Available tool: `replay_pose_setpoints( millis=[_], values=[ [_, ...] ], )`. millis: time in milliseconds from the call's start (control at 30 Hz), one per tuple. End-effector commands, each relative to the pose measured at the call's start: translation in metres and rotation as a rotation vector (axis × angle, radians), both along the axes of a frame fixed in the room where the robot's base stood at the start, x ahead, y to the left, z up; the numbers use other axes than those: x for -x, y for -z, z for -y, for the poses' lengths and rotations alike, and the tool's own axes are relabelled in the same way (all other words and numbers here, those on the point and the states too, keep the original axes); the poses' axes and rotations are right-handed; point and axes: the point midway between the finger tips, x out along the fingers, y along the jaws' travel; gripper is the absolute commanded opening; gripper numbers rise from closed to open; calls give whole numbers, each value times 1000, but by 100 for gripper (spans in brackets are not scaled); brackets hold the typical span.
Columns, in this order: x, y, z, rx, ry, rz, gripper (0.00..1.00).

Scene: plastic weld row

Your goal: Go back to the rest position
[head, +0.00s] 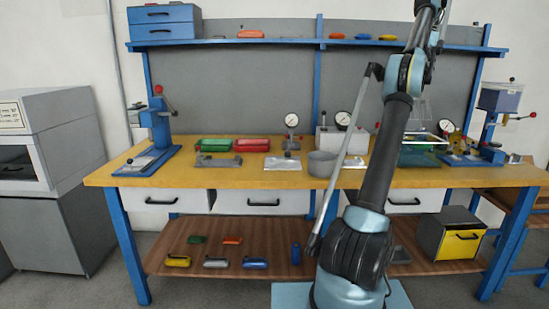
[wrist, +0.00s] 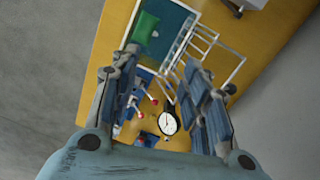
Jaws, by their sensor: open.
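My gripper (wrist: 162,72) shows in the wrist view with its two fingers spread wide apart. It is open, and nothing is held between the fingers. Below it in that view lies the yellow bench top (wrist: 108,62), seen from above at a slant. In the head view my arm reaches up in front of the right half of the workbench (head: 262,180). The arm's upper end runs to the top edge of the picture, and the fingers cannot be made out clearly there.
A blue press (head: 160,128) stands at the bench's left, another press (head: 490,125) at its right. Red bin (head: 251,145), green bin (head: 214,145), grey pot (head: 321,164) and dial gauges stand between. A shelf (head: 270,42) runs above. A teal tray (wrist: 170,28) holds something green.

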Motion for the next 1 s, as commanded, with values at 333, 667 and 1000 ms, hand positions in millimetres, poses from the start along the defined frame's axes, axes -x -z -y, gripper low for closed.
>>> replay_pose_setpoints(
  millis=[333,667,1000],
  values=[
    [4,-8,-27,5,-73,16,42],
    [17,-13,-95,17,-227,43,42],
    [54,3,-179,30,-418,75,42]
  ],
)
